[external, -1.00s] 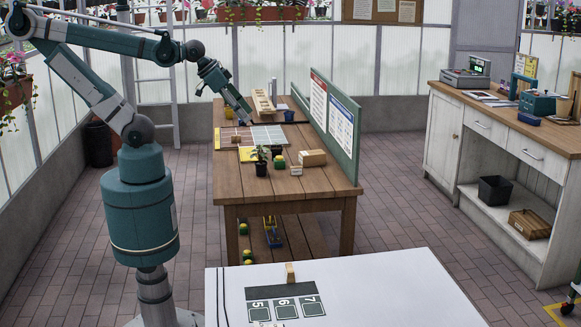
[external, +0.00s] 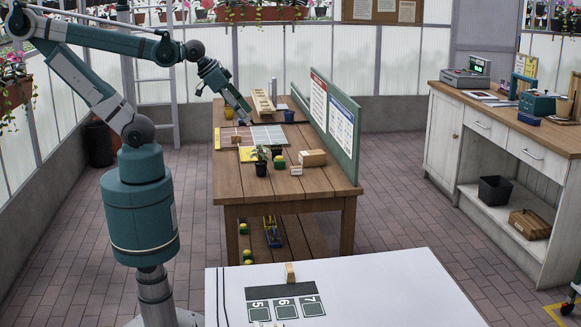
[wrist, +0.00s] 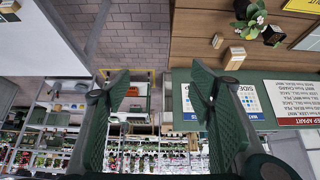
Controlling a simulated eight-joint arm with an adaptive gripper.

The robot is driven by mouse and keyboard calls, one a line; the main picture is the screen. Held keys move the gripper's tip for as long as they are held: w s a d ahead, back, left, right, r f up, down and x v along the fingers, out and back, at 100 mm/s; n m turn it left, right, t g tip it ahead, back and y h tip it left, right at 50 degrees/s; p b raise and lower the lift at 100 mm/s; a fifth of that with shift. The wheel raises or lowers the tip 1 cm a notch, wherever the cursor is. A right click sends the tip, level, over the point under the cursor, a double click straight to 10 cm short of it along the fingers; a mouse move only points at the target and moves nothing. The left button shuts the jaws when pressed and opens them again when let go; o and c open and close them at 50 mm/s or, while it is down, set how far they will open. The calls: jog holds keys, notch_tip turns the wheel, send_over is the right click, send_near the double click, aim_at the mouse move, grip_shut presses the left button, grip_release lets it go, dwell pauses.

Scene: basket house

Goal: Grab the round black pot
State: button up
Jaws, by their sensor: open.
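A small black pot (external: 261,169) with a green plant stands upright on the wooden table in the external view. A second dark pot (external: 276,152) is partly hidden just behind it. In the wrist view, a dark pot (wrist: 273,35) lies near the top right, beside a leafy plant with a white flower. I cannot tell which pot is the round one. My gripper (wrist: 160,88) is open, with nothing between its fingers. In the external view my gripper (external: 243,112) is over the far part of the table, beyond the pots and apart from them.
A black square pot (external: 495,190) sits on the right cabinet's shelf.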

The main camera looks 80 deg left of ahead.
jog(key=shift+a, duration=0.1)
jog(key=m+g+h+b, duration=0.1)
jog(key=m+g, duration=0.5)
jog(key=m, duration=0.5)
send_over(261, 162)
notch_tip(261, 162, down, 23)
jog(key=shift+r, duration=0.1)
jog(key=shift+s+a+f, duration=0.2)
jog(key=shift+a+f, duration=0.05)
jog(key=shift+f, duration=0.25)
jog(key=shift+w+d+f, duration=0.1)
jog(key=shift+d+f, duration=0.05)
jog(key=shift+f, duration=1.15)
